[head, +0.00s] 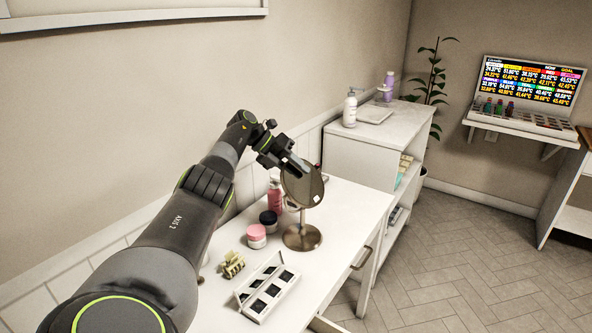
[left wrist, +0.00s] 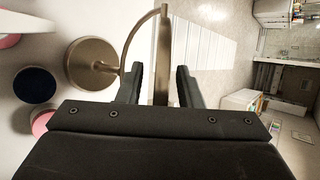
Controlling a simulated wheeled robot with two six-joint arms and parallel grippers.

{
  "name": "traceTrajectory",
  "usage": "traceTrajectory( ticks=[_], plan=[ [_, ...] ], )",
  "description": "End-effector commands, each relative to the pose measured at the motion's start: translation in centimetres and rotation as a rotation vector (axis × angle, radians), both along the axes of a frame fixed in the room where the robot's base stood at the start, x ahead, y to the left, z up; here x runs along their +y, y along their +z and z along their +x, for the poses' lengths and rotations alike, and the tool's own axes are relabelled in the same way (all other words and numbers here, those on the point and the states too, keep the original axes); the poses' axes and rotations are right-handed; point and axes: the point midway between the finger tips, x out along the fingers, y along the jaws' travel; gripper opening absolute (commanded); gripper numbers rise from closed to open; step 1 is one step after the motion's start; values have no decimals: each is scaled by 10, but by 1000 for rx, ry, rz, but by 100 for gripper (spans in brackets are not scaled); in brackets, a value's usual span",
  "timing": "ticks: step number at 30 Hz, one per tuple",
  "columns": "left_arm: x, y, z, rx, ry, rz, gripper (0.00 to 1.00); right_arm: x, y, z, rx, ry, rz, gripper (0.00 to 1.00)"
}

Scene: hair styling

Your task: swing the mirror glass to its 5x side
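The round mirror glass (head: 304,190) stands on a bronze stand with a round base (head: 302,238) on the white table. In the left wrist view the glass (left wrist: 162,50) shows edge-on, with the curved stand arm (left wrist: 131,42) beside it. My left gripper (head: 291,164) is at the upper part of the mirror. Its two fingers (left wrist: 160,88) are apart, one on each side of the glass edge, with a small gap visible on both sides. The 5x marking cannot be read. My right gripper is not in view.
A pink bottle (head: 275,196), a dark jar (head: 268,221) and a pink jar (head: 256,236) stand left of the mirror. A gold hair clip (head: 232,264) and an open palette (head: 267,287) lie nearer. The table right of the mirror (head: 345,215) is clear.

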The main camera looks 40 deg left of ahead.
Motion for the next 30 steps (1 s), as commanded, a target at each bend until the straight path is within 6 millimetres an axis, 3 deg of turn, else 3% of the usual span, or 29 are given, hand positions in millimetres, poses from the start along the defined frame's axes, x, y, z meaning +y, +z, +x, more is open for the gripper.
traceTrajectory(
  ticks=[15,26,30],
  plan=[
    [40,45,-30,-2,2,0,33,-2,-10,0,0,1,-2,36],
    [45,50,-34,0,0,0,33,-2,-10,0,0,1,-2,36],
    [44,51,-30,-17,5,2,16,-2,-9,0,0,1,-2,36]
  ],
)
